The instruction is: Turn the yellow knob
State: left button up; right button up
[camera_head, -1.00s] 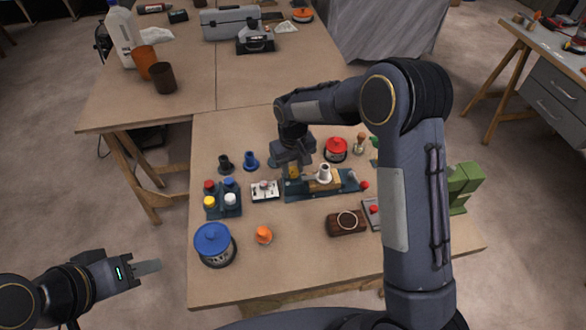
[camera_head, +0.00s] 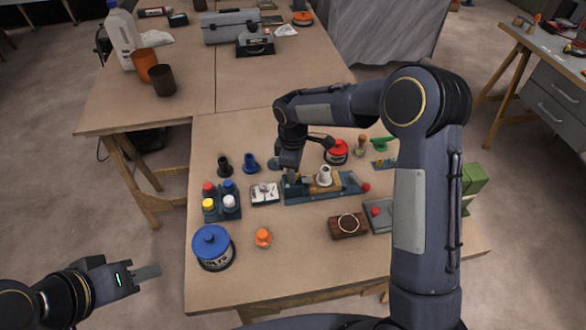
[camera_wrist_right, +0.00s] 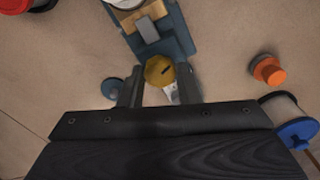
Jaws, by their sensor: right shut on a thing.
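The yellow knob (camera_wrist_right: 158,70) is round, with a dark slot mark, at the end of a blue-grey base (camera_wrist_right: 178,42) in the right wrist view. My right gripper (camera_wrist_right: 159,80) has one finger on each side of the knob and is shut on it. In the head view the right gripper (camera_head: 290,176) is over the left end of the same base (camera_head: 350,183) and mostly hides the knob. My left gripper (camera_head: 147,272) is off the table's left side, away from the knob; its fingers look like one slab, so its opening is unclear.
A white switch plate (camera_head: 264,194) lies just left of the base. A rack of coloured caps (camera_head: 222,213), a blue-lidded jar (camera_head: 213,250) and an orange knob (camera_head: 263,238) stand nearer left. A red-lidded jar (camera_head: 336,153) is behind, and a brown block (camera_head: 348,226) in front.

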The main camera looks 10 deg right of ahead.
jog(key=n, duration=0.6)
jog(key=shift+n, duration=0.3)
jog(key=n+p, duration=0.1)
jog(key=n, duration=0.5)
jog(key=shift+n+p, duration=0.3)
jog(key=o, duration=1)
jog(key=shift+c, duration=0.2)
jog(key=shift+r, duration=0.1)
notch_tip(320, 180, up, 7)
jog(key=shift+r+b, duration=0.2)
jog(key=shift+b, duration=0.15)
jog(key=shift+r, duration=0.1)
